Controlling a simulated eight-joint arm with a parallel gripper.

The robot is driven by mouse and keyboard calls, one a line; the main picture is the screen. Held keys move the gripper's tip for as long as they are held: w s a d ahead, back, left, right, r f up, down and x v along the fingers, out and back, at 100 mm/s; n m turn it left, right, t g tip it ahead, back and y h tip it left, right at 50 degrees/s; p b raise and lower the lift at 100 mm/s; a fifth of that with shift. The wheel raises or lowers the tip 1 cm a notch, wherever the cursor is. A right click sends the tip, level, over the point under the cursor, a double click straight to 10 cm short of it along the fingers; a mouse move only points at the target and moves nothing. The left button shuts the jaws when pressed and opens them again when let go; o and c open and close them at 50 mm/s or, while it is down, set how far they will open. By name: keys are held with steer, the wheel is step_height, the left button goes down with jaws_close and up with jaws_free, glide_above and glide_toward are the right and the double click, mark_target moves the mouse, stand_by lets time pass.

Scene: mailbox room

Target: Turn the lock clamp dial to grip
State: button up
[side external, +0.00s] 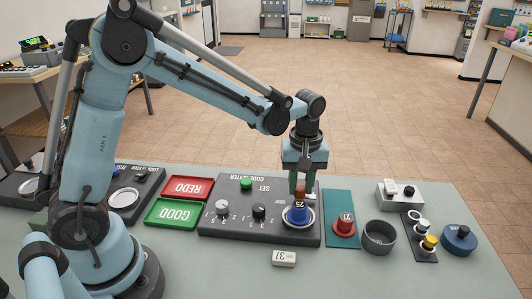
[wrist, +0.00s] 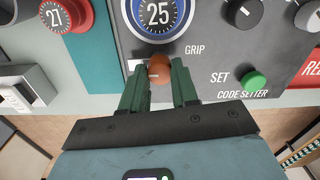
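The code setter panel (side external: 235,222) is a dark box on the counter; the wrist view shows it with "GRIP" printed beside a small orange-brown knob (wrist: 160,70). I take this knob to be the clamp dial; its pointer is not clear. A white patch lies left of it. A blue object marked 25 (wrist: 157,14) sits in a round holder just beyond the knob, and shows in the side view (side external: 299,214). My gripper (wrist: 158,80) points down, its green fingers apart on either side of the knob. Whether they press on it cannot be told.
A green button (wrist: 255,81) and black-and-white knobs (side external: 259,211) share the panel. A red piece marked 27 (side external: 345,224) stands on a teal mat. REDO (side external: 187,188) and GOOD (side external: 171,213) trays lie left. A white block marked 31 (side external: 284,259) lies in front.

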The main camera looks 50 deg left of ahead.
jaws_close()
steer(key=shift+m, duration=0.3)
steer(key=m, duration=0.3)
steer(key=shift+m, duration=0.3)
steer(key=m, duration=0.3)
steer(key=shift+m, duration=0.4)
steer(key=m, duration=0.5)
steer(key=shift+m, duration=2.4)
